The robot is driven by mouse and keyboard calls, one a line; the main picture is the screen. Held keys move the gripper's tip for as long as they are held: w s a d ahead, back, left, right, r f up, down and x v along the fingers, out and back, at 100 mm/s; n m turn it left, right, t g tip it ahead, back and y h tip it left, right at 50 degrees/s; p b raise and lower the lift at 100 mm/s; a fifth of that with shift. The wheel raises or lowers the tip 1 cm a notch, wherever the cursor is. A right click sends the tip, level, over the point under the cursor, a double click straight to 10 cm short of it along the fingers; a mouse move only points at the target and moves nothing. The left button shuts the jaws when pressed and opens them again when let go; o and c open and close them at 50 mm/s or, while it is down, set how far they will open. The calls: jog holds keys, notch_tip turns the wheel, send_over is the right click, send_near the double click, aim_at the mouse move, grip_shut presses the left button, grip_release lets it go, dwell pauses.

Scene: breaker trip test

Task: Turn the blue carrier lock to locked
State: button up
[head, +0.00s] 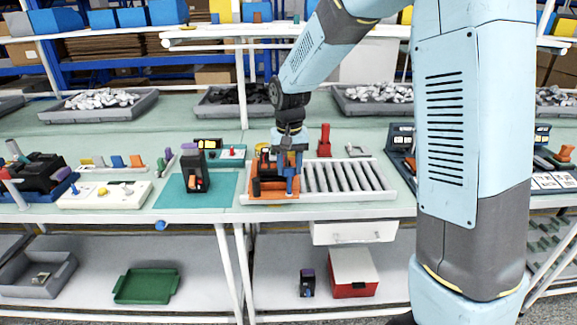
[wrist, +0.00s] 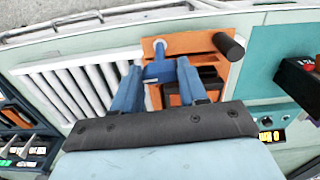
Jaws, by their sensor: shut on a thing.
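The orange carrier (head: 272,194) sits at the left end of the white roller rack, with dark parts on it and a black upright knob (head: 256,187) at its front left corner. In the wrist view the carrier (wrist: 197,42) lies just beyond my fingers. The blue carrier lock (wrist: 158,68) stands on the carrier, between my fingertips. My gripper (head: 290,168) reaches down over the carrier's right side and is shut on the lock. In the wrist view its two blue fingers (wrist: 159,72) flank the lock.
White rollers (head: 345,178) extend right of the carrier. A black breaker-like unit (head: 195,172) stands on a teal mat (head: 225,188) to the left. A red upright part (head: 325,140) stands behind the rollers. A white drawer (head: 354,231) hangs below the bench edge.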

jog(key=shift+w+m, duration=0.1)
jog(key=shift+m, duration=0.4)
jog(key=o, duration=1.1)
jog(key=shift+c, duration=0.2)
notch_tip(320, 180, up, 14)
jog(key=shift+f, duration=0.15)
